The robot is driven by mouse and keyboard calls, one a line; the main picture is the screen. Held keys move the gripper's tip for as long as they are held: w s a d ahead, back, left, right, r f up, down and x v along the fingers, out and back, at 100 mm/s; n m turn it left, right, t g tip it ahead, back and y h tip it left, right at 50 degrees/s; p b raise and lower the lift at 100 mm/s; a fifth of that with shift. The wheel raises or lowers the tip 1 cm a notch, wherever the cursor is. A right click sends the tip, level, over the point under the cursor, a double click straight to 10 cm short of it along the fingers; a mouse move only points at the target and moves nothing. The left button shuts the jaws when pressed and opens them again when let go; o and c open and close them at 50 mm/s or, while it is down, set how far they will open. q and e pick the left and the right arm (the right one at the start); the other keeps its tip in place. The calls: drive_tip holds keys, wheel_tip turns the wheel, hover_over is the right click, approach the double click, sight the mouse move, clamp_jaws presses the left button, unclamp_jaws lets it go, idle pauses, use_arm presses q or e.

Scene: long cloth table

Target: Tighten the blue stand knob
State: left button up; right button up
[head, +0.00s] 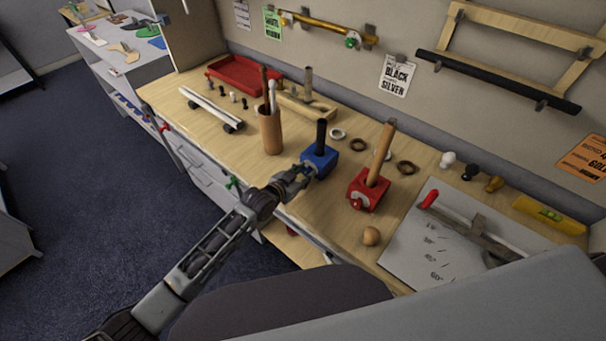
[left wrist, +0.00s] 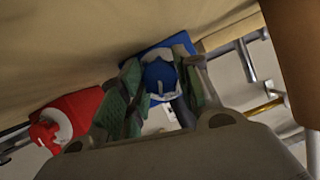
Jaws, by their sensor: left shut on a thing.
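The blue stand (head: 320,158) sits near the front edge of the table, with a black rod standing upright in it. My left gripper (head: 302,174) is at the stand's front left side. In the left wrist view, the blue knob (left wrist: 159,77) lies between the fingers of my left gripper (left wrist: 158,85), which are shut on it. The blue stand (left wrist: 150,51) shows just behind the knob. In the head view the gripper hides the knob. My right gripper is not in view.
A red stand (head: 367,190) with a tilted wooden rod is to the right; it also shows in the left wrist view (left wrist: 75,115). A wooden cup (head: 270,132) with sticks stands to the left. A wooden ball (head: 371,236) lies near the front edge.

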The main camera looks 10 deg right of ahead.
use_arm(q)
drive_tip(key=shift+m+y+p, duration=0.3)
drive_tip(key=shift+m+p, duration=0.1)
drive_tip(key=shift+m, duration=0.1)
drive_tip(key=shift+t, duration=0.3)
drive_tip(key=o, duration=1)
drive_tip(key=shift+o, duration=0.2)
drive_tip(key=shift+s, duration=0.15)
drive_tip(key=v, duration=1.2)
